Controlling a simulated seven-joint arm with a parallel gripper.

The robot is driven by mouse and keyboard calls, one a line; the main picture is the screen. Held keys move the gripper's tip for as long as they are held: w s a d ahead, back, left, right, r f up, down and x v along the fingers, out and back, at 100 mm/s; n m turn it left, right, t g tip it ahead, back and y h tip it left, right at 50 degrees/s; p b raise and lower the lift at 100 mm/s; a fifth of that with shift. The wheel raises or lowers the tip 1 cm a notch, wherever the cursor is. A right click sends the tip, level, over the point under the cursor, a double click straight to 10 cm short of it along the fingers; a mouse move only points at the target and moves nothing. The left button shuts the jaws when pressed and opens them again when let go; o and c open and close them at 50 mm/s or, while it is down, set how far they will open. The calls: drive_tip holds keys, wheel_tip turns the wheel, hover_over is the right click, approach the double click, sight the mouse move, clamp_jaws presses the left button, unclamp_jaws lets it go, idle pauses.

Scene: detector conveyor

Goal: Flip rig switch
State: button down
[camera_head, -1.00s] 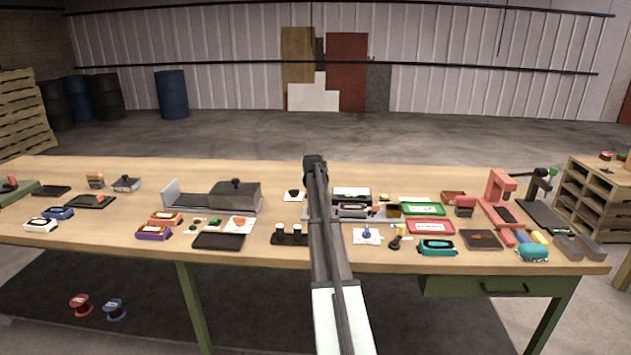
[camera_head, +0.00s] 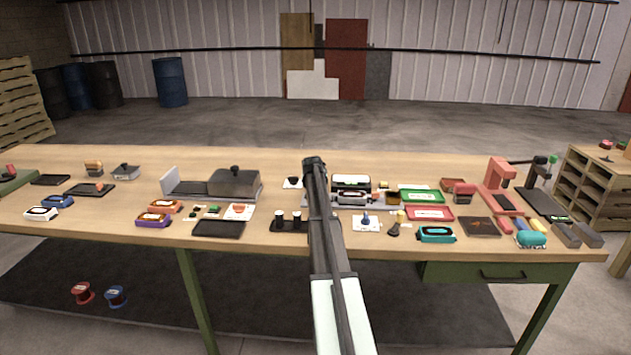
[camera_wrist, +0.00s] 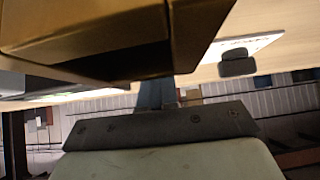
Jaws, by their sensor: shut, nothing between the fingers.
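A grey rig (camera_head: 376,203) stands on the table right of my forearm, with a black-and-white device (camera_head: 350,183) at its left. A white card with a small black knob (camera_head: 293,182) lies just left of my gripper; I cannot tell whether this knob is the rig switch. In the wrist view a similar dark knob (camera_wrist: 237,64) sits on a white plate. My gripper (camera_head: 314,163) is shut and empty at the end of my dark arm, near the rig's left end. Its fingertips are not clear, and my arm hides part of the rig.
A gold-brown block (camera_wrist: 100,30) fills the top of the wrist view, very close. A green tray (camera_head: 421,194) and a red tray (camera_head: 429,213) lie to the right. A grey-lidded box (camera_head: 234,183) stands left. The table's back strip (camera_head: 400,162) is bare.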

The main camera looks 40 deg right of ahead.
drive_tip(key=shift+r, duration=0.3)
drive_tip(key=shift+r, duration=0.6)
drive_tip(key=shift+r, duration=0.55)
drive_tip(key=r, duration=0.2)
drive_tip(key=shift+s+a+r, duration=0.2)
drive_tip(key=shift+r, duration=0.1)
drive_tip(key=f+v, duration=0.1)
drive_tip(key=v, duration=0.9)
drive_tip(key=shift+s+a, duration=0.4)
drive_tip(key=shift+s, duration=0.05)
